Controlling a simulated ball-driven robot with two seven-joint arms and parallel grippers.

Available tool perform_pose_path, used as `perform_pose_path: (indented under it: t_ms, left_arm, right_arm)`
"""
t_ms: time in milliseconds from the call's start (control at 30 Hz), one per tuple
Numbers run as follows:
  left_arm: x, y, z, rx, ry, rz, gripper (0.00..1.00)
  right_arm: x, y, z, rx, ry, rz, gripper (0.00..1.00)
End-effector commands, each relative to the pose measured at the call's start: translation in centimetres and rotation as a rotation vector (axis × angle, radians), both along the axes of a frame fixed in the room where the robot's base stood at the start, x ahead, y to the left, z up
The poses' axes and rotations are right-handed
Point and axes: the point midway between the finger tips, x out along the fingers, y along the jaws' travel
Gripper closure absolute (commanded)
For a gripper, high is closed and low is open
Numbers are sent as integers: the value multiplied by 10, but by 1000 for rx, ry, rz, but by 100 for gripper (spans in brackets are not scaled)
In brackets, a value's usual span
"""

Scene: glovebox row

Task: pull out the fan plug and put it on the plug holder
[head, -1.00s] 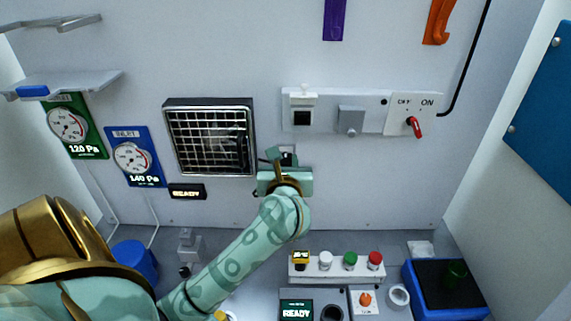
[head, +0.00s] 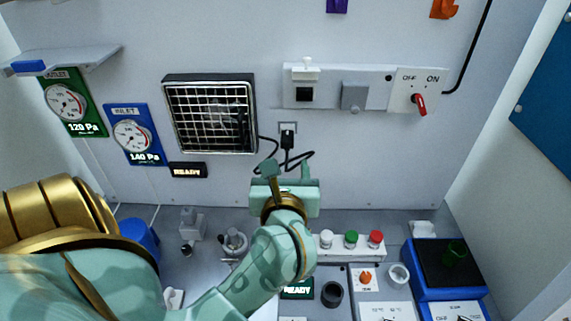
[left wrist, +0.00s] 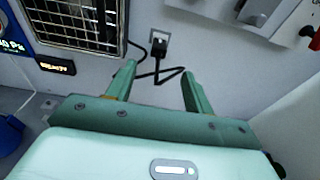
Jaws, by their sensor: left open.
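The black fan plug (head: 287,139) sits upright at the pale wall outlet (head: 288,127), right of the fan (head: 211,114). Its black cable hangs below it in a loop and runs toward the fan. The plug also shows in the left wrist view (left wrist: 158,46). My left gripper (head: 287,171) is open and empty below the plug, apart from it. In the left wrist view its two fingers (left wrist: 158,74) stand either side of the cable loop, with the plug beyond their tips. I cannot tell for sure which fitting is the plug holder. My right gripper is not in view.
Gauges hang at the left. Below are colored buttons (head: 351,239), a black cup (head: 332,294) and a blue tray (head: 412,268).

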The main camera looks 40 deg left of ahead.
Motion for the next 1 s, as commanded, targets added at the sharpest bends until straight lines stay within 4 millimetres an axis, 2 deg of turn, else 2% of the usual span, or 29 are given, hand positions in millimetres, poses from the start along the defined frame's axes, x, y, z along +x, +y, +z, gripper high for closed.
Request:
perform_pose_path:
  t_ms: [67,100,300,1000]
  left_arm:
    - [-12,-10,1,-4,2,-1,48]
    - [-17,-14,5,-1,6,0,48]
    - [-30,-25,8,0,2,2,48]
    - [-31,-26,6,0,0,0,48]
  right_arm:
    - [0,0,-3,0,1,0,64]
    - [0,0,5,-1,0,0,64]
    - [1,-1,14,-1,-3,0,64]
    - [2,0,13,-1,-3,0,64]
